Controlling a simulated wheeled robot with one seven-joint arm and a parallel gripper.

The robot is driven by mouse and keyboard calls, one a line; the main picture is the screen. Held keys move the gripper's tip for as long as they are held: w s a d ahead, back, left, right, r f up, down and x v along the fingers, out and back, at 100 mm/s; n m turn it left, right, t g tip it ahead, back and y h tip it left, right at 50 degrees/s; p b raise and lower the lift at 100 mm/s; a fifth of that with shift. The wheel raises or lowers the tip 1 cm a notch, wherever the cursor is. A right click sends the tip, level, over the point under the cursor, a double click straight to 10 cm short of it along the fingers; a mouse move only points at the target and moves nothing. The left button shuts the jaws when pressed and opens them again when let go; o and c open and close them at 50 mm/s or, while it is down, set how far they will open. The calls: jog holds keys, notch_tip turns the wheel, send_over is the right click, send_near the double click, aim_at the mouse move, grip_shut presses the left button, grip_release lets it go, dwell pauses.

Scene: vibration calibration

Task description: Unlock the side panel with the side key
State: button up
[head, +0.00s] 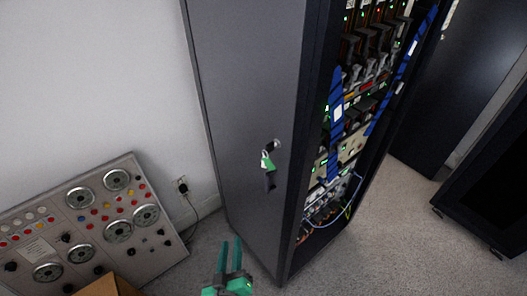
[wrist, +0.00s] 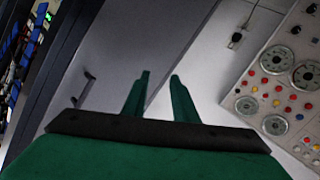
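The side panel (head: 240,75) is the dark grey side of a tall rack cabinet in the head view; it also shows in the wrist view (wrist: 145,35). A small lock (head: 276,145) sits on the panel, and the side key with a green tag (head: 267,160) and a dark piece (head: 270,182) hangs at it. I cannot tell how deep the key sits. A small dark piece (wrist: 85,88) on the panel in the wrist view may be the hanging part. My green gripper (head: 231,242) is open and empty, below and left of the key, apart from it.
The open rack front (head: 355,110) shows cables and lit modules. A control console (head: 95,220) with dials stands at left by the wall, beside a wall socket (head: 182,187). A cardboard box (head: 108,287) is at the bottom. More dark cabinets (head: 480,80) stand at right.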

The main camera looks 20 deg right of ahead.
jog(key=w+d+r+m+h, duration=0.2)
jog(key=w+r+h, duration=0.1)
jog(key=w+r, duration=0.2)
jog(key=m+g+h, duration=0.8)
jog(key=m+h, duration=0.1)
jog(key=m, duration=0.5)
send_near(266, 149)
jog(key=x, duration=0.8)
jog(key=shift+w+d, duration=0.15)
jog(key=shift+d, duration=0.25)
jog(key=shift+w+d, duration=0.15)
jog(key=shift+w, duration=0.05)
jog(key=shift+s+d, duration=0.1)
jog(key=shift+s, duration=0.05)
jog(key=c, duration=0.4)
grip_shut()
